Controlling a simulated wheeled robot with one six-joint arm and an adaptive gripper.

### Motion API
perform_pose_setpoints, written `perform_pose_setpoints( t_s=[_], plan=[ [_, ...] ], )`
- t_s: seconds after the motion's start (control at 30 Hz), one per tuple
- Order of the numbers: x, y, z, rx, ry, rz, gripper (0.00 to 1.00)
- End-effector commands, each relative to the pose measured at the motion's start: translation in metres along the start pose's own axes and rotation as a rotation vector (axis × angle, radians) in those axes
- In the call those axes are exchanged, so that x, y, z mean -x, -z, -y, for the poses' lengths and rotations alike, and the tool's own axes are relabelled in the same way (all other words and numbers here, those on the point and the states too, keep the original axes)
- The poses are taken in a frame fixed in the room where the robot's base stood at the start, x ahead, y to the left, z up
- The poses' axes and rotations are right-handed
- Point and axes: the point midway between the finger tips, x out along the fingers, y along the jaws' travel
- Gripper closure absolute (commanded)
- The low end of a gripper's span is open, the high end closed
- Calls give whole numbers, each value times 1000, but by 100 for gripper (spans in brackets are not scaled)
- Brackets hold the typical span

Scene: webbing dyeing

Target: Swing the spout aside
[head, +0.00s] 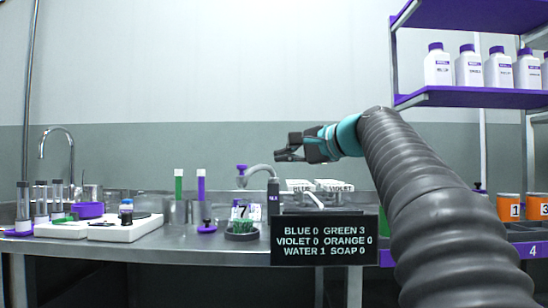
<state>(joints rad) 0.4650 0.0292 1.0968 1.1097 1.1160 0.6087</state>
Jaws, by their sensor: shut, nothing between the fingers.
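A grey curved spout (260,170) rises from a dark post (273,200) on the steel bench and bends over to the left. Its purple-tipped end (241,169) is above a small cup with green in it (243,226), which stands on a dark round base. A card with a 7 (239,211) is by the cup. My gripper (279,151) is shut and empty, pointing left. In the picture it is just above the spout and apart from it; the depth between them is hard to tell. A tall chrome tap (58,143) stands far left.
A black sign (325,239) with colour counts hangs at the bench front. Green and violet tubes (179,187) stand behind. White devices (112,227) and a vial rack (40,205) are left. Shelves with white bottles (469,68) and numbered orange cups (509,207) are right.

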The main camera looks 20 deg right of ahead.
Motion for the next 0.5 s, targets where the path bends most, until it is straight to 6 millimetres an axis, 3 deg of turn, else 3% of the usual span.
perform_pose_setpoints(
  t_s=[0.5],
  plan=[
    [-94, -1, -1, 1, -2, 3, 100]
  ],
)
